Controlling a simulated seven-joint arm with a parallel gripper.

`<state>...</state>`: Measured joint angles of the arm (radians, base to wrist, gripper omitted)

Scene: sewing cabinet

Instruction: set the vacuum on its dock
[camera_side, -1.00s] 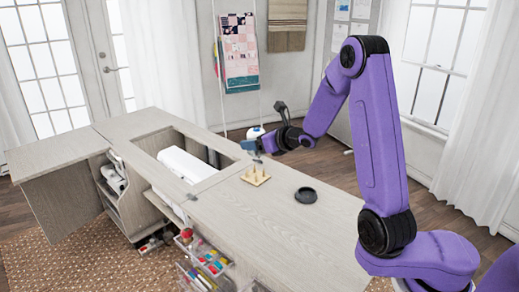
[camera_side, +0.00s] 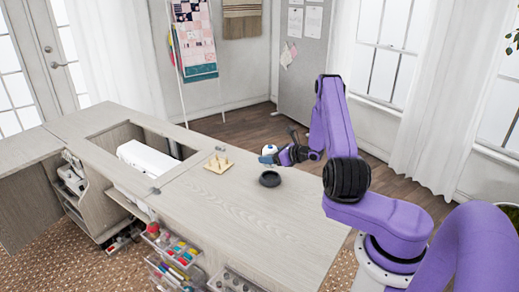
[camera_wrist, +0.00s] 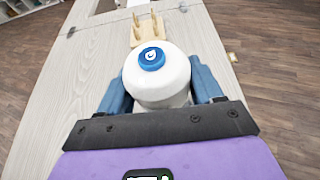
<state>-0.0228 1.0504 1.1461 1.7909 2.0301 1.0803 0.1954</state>
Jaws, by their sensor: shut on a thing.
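The vacuum (camera_wrist: 160,88) is a white rounded body with a blue round cap on top. It also shows in the side view as a small white dome (camera_side: 270,149). My gripper (camera_wrist: 160,80) is shut on it, with one blue finger on each side. In the side view my gripper (camera_side: 268,158) is just behind the dock as seen there. The dock (camera_side: 270,180) appears to be the dark round dish on the cabinet top; it looks empty. The dock is not seen in the wrist view. The height of the vacuum over the top cannot be told.
A wooden board with upright pegs (camera_side: 219,163) stands left of the dock, and beyond the vacuum in the wrist view (camera_wrist: 147,28). A white machine (camera_side: 148,160) lies in the cabinet's opening. The grey cabinet top (camera_side: 265,220) is clear in front of the dock.

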